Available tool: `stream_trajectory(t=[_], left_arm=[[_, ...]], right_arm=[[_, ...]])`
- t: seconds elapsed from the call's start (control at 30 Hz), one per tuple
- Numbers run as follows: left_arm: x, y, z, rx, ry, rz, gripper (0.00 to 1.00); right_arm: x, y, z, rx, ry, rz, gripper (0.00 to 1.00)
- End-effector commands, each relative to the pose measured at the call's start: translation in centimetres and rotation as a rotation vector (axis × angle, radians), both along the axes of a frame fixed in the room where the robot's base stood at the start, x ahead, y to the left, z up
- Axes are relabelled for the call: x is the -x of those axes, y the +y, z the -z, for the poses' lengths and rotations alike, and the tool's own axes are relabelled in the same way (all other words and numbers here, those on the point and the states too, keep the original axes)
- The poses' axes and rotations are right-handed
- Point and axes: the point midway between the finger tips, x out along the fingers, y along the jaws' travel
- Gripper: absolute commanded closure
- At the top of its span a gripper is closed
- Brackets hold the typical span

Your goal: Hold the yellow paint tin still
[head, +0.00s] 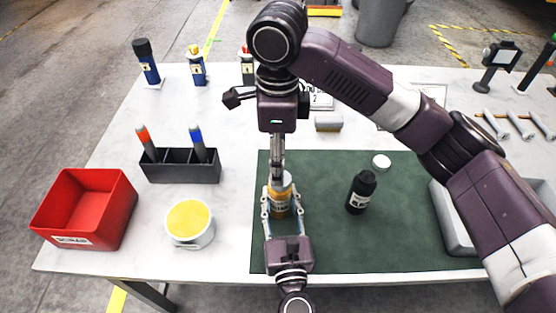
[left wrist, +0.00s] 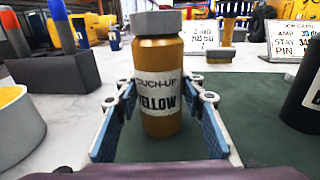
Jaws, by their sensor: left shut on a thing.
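The yellow paint tin (head: 280,200) stands upright on the green mat (head: 320,243). It is an ochre bottle with a grey cap and a white label reading "TOUCH-UP YELLOW", also seen in the left wrist view (left wrist: 160,112). My left gripper (head: 281,203) comes from the near edge and is shut on the tin, one finger on each side; its fingers also show in the left wrist view (left wrist: 160,95). My right gripper (head: 277,172) points down over the tin's cap, fingers near it in the head view. No right finger shows around the cap in the left wrist view; its opening is unclear.
A black bottle (head: 360,192) and a white cap (head: 381,161) are right of the tin. A tub with yellow contents (head: 190,222), a black marker holder (head: 180,166) and a red bin (head: 84,208) are left. A grey tray (head: 452,220) lies right, partly behind my arm.

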Motion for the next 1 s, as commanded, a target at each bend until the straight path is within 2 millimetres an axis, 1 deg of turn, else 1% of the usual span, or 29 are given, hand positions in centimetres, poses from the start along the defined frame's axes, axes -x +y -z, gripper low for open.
stream_trajectory(t=[0.17, 0.27, 0.37, 1.0], left_arm=[[0.0, 0.0, 0.1, 0.000, 0.001, 0.000, 1.00], [0.0, 0.0, 0.1, 0.000, 0.001, 0.000, 1.00], [0.0, 0.0, 0.1, 0.000, 0.001, 0.000, 1.00], [0.0, 0.0, 0.1, 0.000, 0.001, 0.000, 1.00]], right_arm=[[0.0, 0.0, 0.0, 0.000, -0.001, -0.025, 0.51], [0.0, 0.0, -0.1, 0.000, -0.001, -0.105, 0.51], [-0.1, 0.0, -0.2, 0.001, -0.003, -0.245, 0.51], [-0.1, 0.0, -1.3, 0.006, -0.006, -1.450, 0.51]])
